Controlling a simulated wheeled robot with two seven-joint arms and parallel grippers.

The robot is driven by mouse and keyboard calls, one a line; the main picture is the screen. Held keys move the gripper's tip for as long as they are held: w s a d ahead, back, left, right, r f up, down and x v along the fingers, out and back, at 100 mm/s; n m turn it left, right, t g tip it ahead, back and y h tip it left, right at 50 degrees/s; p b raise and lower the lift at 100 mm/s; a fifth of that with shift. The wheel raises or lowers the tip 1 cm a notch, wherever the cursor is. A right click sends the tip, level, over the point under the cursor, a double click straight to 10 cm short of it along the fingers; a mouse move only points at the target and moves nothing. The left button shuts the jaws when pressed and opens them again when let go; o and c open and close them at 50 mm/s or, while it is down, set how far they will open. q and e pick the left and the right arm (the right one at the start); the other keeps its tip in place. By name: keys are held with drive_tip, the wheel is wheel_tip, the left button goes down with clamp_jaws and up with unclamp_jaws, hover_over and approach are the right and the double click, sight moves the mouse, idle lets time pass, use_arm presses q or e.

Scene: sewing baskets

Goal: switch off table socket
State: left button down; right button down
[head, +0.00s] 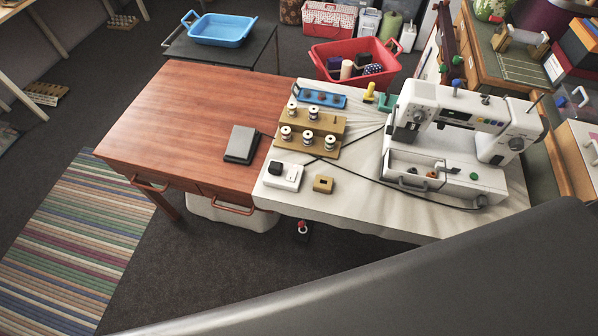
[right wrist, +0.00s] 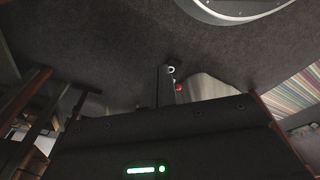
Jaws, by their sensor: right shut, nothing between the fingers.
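The table socket (head: 289,182) is a white block near the front left of the cloth-covered table part. A black plug (head: 275,168) sits at its left end, and a dark cord runs from there to the right. The switch's position is too small to tell. My right gripper (right wrist: 167,75) shows in the right wrist view as narrow dark fingers, shut and empty, over dark floor. The socket is not visible in that view. Neither gripper shows in the head view.
A small wooden block (head: 323,184) lies right of the socket, and a thread-spool rack (head: 326,150) stands behind. A white sewing machine (head: 450,180) stands to the right. A dark pedal (head: 241,144) lies on the wooden table (head: 190,110), which is otherwise clear.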

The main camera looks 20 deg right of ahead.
drive_tip(key=s+d+f+g+b, duration=0.1)
drive_tip(key=s+d+f+b, duration=0.1)
drive_tip(key=s+f, duration=1.1)
drive_tip(key=shift+s+d+f+b, duration=0.15)
drive_tip(key=shift+d+f+b, duration=0.1)
drive_tip(key=shift+f+b, duration=0.1)
